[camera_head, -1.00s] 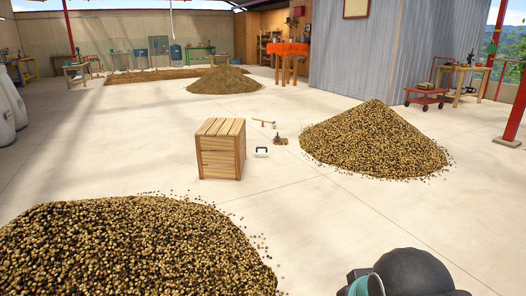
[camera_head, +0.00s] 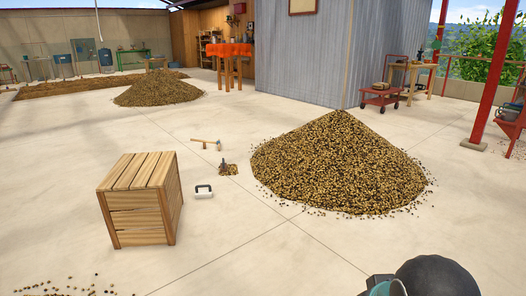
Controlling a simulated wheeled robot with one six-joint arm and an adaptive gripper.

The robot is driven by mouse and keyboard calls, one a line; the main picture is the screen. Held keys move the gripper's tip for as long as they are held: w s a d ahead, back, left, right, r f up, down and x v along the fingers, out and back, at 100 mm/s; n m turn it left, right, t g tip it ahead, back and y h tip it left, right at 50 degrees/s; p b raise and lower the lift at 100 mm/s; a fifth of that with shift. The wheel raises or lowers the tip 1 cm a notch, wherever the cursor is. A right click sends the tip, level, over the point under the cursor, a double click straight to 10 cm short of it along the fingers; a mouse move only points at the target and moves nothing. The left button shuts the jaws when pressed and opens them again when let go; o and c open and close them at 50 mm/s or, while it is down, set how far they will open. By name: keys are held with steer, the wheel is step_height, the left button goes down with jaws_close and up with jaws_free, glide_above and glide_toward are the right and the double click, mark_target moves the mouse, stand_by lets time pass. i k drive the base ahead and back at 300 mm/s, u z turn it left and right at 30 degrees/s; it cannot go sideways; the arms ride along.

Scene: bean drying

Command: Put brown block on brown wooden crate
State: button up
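The brown wooden crate (camera_head: 140,200) is a slatted box standing upright on the floor at left of centre, its top bare. Behind it to the right lies a small brown item (camera_head: 229,169) with a dark upright part; it may be the brown block, but it is too small to be sure. Part of my arm, dark and teal, shows at the bottom right edge. My gripper's fingers are not in view.
A white-and-black handled object (camera_head: 203,191) and a wooden-handled tool (camera_head: 206,143) lie near the crate. A large bean pile (camera_head: 340,165) stands to the right. Another pile (camera_head: 157,92) is farther back. Loose beans lie at bottom left.

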mark_target(136, 175)
steer(key=i, duration=2.35)
steer(key=u, duration=0.55)
steer(key=i, duration=2)
steer(key=u, duration=0.55)
steer(key=i, duration=0.85)
steer(key=u, duration=0.2)
